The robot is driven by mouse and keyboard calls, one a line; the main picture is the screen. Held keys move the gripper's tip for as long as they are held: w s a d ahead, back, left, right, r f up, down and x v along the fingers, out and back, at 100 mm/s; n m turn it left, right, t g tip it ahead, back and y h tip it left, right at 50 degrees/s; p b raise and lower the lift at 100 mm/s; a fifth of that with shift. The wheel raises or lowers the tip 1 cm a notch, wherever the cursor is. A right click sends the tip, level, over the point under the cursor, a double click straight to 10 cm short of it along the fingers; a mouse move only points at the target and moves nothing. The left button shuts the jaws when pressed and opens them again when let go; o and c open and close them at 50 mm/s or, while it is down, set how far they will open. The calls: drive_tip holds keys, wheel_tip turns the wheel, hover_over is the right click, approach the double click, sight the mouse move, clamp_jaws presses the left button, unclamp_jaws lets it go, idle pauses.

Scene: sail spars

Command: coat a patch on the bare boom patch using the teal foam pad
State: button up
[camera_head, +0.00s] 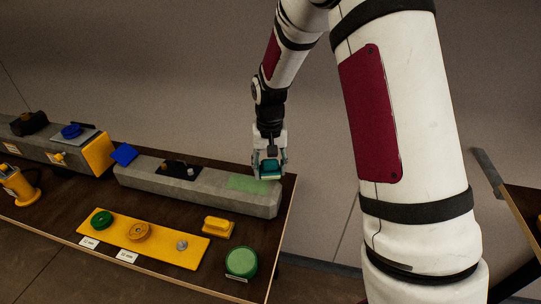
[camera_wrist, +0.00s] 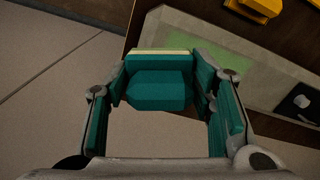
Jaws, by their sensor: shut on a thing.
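My gripper (camera_head: 269,172) points down over the right end of a grey boom (camera_head: 147,178). It is shut on the teal foam pad (camera_head: 270,166). In the wrist view the pad (camera_wrist: 160,90) sits between the fingers, with a pale strip along its far edge. A pale green patch (camera_head: 247,184) lies on the boom's top face, just left of and below the pad in the head view. The patch (camera_wrist: 200,42) is partly hidden behind the pad in the wrist view. I cannot tell whether the pad touches the boom.
A black bracket (camera_head: 176,167) stands on the boom. In front lie a yellow board (camera_head: 160,246) with round pieces, a yellow block (camera_head: 218,227) and a green round container (camera_head: 241,262). Another grey beam (camera_head: 40,146) with a yellow end is at left. The table's right edge is close.

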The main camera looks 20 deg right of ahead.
drive_tip(key=shift+r+p, duration=0.65)
drive_tip(key=shift+r, duration=0.7)
